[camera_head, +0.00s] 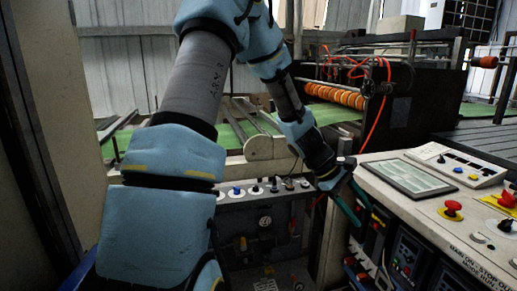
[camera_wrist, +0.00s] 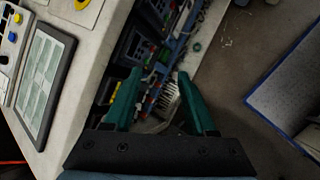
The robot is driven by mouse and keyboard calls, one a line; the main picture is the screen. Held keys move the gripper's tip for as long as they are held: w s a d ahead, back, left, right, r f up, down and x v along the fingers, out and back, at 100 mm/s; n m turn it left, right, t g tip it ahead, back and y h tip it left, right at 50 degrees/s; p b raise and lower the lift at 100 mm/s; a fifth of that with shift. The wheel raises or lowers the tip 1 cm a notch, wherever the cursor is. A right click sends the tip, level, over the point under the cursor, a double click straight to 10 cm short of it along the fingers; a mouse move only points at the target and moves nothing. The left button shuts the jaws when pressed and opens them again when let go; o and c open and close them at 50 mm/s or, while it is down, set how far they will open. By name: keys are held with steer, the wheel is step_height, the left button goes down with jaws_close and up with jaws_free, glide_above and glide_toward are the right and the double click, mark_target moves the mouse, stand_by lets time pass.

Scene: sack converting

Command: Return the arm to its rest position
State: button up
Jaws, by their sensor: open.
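My arm, padded in light blue, reaches across the left and middle of the head view. My gripper (camera_head: 352,208) hangs at the arm's end, just left of the console's front edge and above the open electrical bay. In the wrist view my gripper (camera_wrist: 158,92) shows two green fingers spread apart with nothing between them. The fingers point down toward the cabinet's wiring and the floor. No object is held.
A panel with several knobs (camera_head: 255,189) stands behind the gripper. Orange rollers (camera_head: 335,95) sit farther back. A blue-edged board (camera_wrist: 293,88) lies right of open floor (camera_wrist: 236,48).

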steer(key=s+a+f+m+t+y+b, duration=0.1)
steer(key=s+a+m+t+y+b, duration=0.1)
steer(key=a, duration=1.4)
steer(key=s+a+f+m+t+y+b, duration=0.1)
steer(key=a+m+y, duration=0.4)
steer(key=a, duration=1.1)
steer(key=shift+s+f+t+y+b, duration=0.4)
steer(key=shift+s+t+b, duration=0.35)
steer(key=shift+s, duration=0.25)
